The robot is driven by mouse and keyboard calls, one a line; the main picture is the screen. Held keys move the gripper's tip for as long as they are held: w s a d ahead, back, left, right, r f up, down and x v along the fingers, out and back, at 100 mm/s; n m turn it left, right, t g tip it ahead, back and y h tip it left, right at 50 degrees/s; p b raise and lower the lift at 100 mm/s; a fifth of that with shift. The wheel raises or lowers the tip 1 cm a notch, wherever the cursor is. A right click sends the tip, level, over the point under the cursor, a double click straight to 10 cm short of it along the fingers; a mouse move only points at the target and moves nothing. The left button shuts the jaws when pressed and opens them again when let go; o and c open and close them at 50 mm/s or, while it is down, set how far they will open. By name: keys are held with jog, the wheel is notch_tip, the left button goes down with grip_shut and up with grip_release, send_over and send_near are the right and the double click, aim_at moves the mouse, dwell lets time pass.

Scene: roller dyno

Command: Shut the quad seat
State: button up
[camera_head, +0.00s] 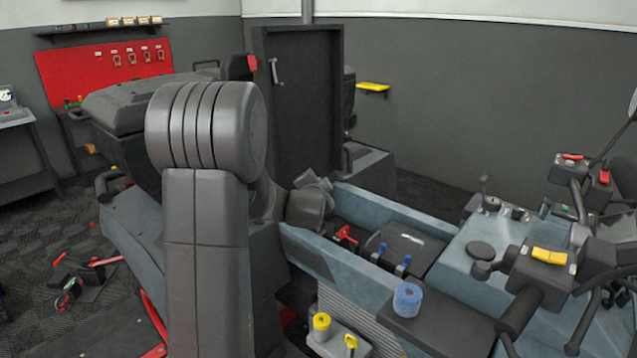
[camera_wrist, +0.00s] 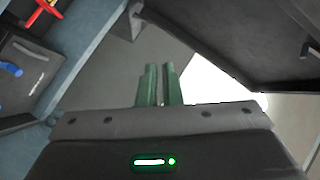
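The quad's seat (camera_head: 300,110) appears to be the dark panel standing raised behind the open blue body, with a silver latch piece (camera_head: 275,70) on its face. In the wrist view the dark panel (camera_wrist: 235,45) fills the upper right. The compartment below is uncovered. A red valve handle (camera_head: 346,235) and a dark box (camera_head: 412,250) with blue tabs show in it. My gripper (camera_wrist: 161,70) points its two green fingers forward, close together with a narrow gap and nothing between them. They are apart from the panel. In the head view my arm hides the fingers.
Handlebars (camera_head: 540,270) with a yellow switch stand at the right. A blue cup-like cylinder (camera_head: 407,299) and yellow-topped knobs (camera_head: 321,325) are at the near side. A dark bulky part (camera_head: 125,105) is at the left. Red tools (camera_head: 85,275) lie on the floor.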

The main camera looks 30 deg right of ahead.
jog(key=shift+o, duration=1.1)
jog(key=shift+s+a, duration=0.1)
jog(key=b+v, duration=0.3)
jog(key=v, duration=1)
jog(key=shift+s+a, duration=0.15)
jog(key=shift+a, duration=0.1)
jog(key=shift+r, duration=0.15)
